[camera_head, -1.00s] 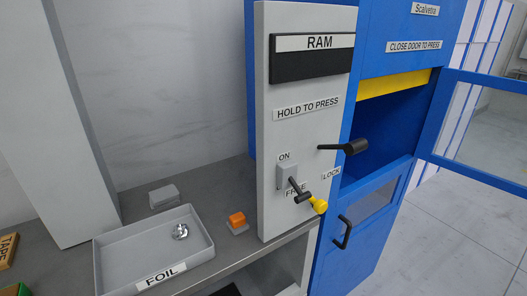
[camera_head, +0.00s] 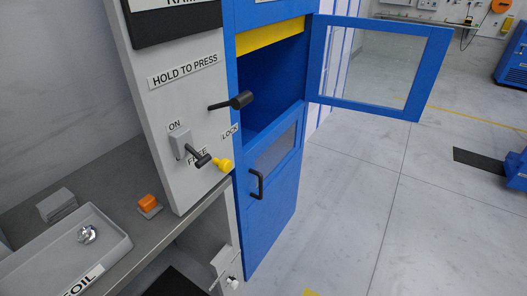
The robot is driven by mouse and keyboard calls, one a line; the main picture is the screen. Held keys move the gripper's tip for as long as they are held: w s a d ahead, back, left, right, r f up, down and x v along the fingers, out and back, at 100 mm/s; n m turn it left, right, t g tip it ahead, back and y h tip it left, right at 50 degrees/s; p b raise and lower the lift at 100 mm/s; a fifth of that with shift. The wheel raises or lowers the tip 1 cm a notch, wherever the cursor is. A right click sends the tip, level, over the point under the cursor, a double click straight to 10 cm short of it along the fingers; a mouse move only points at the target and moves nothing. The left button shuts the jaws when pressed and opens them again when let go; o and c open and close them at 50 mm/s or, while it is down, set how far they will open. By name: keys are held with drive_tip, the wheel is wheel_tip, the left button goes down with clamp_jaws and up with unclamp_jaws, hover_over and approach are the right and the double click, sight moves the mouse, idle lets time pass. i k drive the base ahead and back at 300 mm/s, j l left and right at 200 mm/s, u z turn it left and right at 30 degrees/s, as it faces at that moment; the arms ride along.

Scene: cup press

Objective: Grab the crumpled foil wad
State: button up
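The crumpled foil wad (camera_head: 87,236) is a small shiny silver lump. It lies inside the shallow grey tray (camera_head: 112,252) labelled FOIL, towards the tray's back right, at the lower left of the head view. The tray stands on the grey counter and is cut off by the picture's left and bottom edges. Nothing touches or covers the wad from above. My gripper is not in view.
A grey block (camera_head: 57,205) and an orange-topped button (camera_head: 148,203) stand beside the tray. The grey control panel (camera_head: 180,110) with levers rises to the right. The blue press (camera_head: 275,205) has its glazed door (camera_head: 368,62) swung open. Floor at right is largely clear.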

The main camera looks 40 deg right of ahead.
sight(87, 235)
drive_tip(key=i+j+u, duration=0.15)
drive_tip(key=j, duration=0.3)
drive_tip(key=j+u, duration=0.15)
drive_tip(key=j, duration=0.3)
drive_tip(key=i+j+u, duration=0.15)
drive_tip(key=j, duration=0.25)
drive_tip(key=i+j+u, duration=0.15)
drive_tip(key=j, duration=0.25)
drive_tip(key=i, duration=0.05)
